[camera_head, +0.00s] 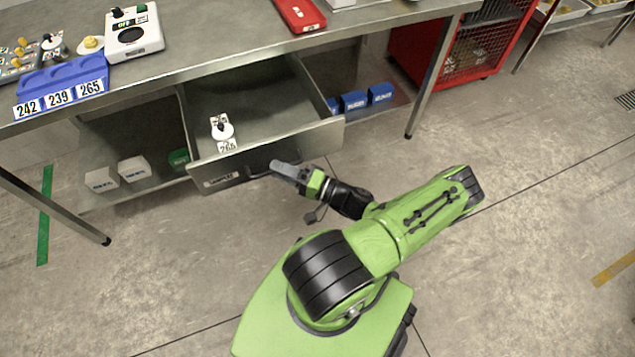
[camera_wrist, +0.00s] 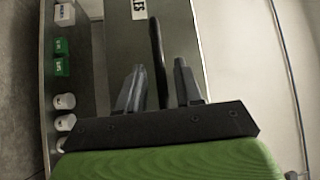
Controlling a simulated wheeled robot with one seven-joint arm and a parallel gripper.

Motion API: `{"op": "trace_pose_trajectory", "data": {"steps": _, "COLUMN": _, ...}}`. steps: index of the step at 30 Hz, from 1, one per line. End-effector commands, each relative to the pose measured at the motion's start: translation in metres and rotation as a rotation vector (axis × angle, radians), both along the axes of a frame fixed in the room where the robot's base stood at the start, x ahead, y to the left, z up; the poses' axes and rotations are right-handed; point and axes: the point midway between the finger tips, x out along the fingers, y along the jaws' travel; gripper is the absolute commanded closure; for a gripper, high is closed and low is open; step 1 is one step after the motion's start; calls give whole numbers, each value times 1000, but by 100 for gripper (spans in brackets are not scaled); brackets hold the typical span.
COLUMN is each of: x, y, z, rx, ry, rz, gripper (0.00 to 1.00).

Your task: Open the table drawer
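The table drawer (camera_head: 258,100) stands pulled out from under the grey table, its inside showing. It holds a white piece with a black knob (camera_head: 222,128) and a 266 tag (camera_head: 227,147). A dark bar handle (camera_head: 258,169) runs along the drawer front (camera_head: 325,138), which bears a label. My gripper (camera_head: 280,168) is at the right part of this handle. In the wrist view the handle (camera_wrist: 156,45) passes between the two fingers of my gripper (camera_wrist: 160,72). The fingers are apart, with a visible gap to the right of the bar.
The table top (camera_head: 210,50) carries a scale (camera_head: 134,36), a blue numbered rack (camera_head: 62,88) and a red tray (camera_head: 299,14). The lower shelf holds white boxes (camera_head: 134,169) and blue boxes (camera_head: 353,100). A red mesh cage (camera_head: 480,50) stands at right. Floor in front is clear.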

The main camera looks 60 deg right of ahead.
Motion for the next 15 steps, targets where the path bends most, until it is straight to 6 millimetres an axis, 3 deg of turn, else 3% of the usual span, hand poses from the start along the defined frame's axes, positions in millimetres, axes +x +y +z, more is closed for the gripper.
{"op": "trace_pose_trajectory", "data": {"steps": 9, "x": -87, "y": -18, "z": -12, "rx": -2, "ry": 5, "rz": -6, "gripper": 65}}
{"op": "trace_pose_trajectory", "data": {"steps": 15, "x": -128, "y": -26, "z": -18, "rx": -2, "ry": 2, "rz": -3, "gripper": 65}}
